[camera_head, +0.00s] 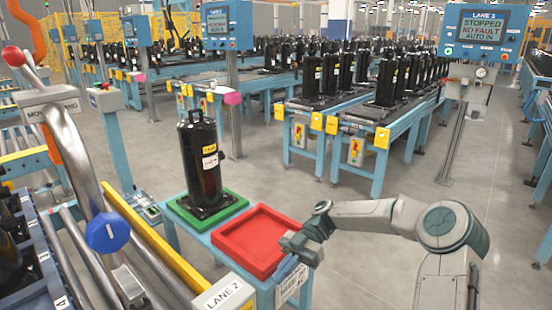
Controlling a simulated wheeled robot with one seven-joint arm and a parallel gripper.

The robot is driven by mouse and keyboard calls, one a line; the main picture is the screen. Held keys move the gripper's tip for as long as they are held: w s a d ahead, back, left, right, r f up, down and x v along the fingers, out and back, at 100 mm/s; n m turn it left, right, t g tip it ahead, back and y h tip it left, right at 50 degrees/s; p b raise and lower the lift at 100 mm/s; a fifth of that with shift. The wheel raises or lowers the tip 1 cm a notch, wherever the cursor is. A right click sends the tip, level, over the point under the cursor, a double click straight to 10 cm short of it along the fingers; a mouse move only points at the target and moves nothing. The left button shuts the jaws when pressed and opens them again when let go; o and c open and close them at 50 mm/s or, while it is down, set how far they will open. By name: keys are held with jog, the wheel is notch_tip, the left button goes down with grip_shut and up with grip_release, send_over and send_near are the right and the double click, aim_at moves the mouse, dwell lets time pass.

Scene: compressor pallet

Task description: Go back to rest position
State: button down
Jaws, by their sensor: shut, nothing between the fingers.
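My arm reaches in from the lower right in the head view, bent at a large round joint. My gripper (292,252) is shut and empty, just off the right edge of a red tray (228,232); whether it touches the rim I cannot tell. The red tray is empty and sits on a small blue stand.
A roller conveyor with a yellow rail (140,245) and a lever with a blue knob (107,232) lie at the left. Blue conveyor tables (352,122) with several black compressors stand behind. A lane screen (482,30) stands at the upper right. Grey floor (375,215) is open around my arm.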

jog(key=s+d+r+m+t+h, duration=0.3)
jog(key=s+d+m+t+h, duration=0.2)
jog(key=s+m, duration=0.4)
jog(key=s+d+r+m+t+h, duration=0.4)
jog(key=s+d+m+t, duration=0.3)
jog(key=m, duration=1)
jog(key=shift+s+d+r+t+h, duration=0.25)
jog(key=shift+s+d+t+h, duration=0.15)
jog(key=shift+s+t, duration=0.65)
jog(key=c, duration=1.5)
grip_release()
jog(key=shift+s+d+m, duration=0.1)
jog(key=shift+s+m, duration=0.1)
jog(key=shift+m, duration=0.2)
jog(key=shift+o, duration=0.2)
jog(key=shift+d, duration=0.15)
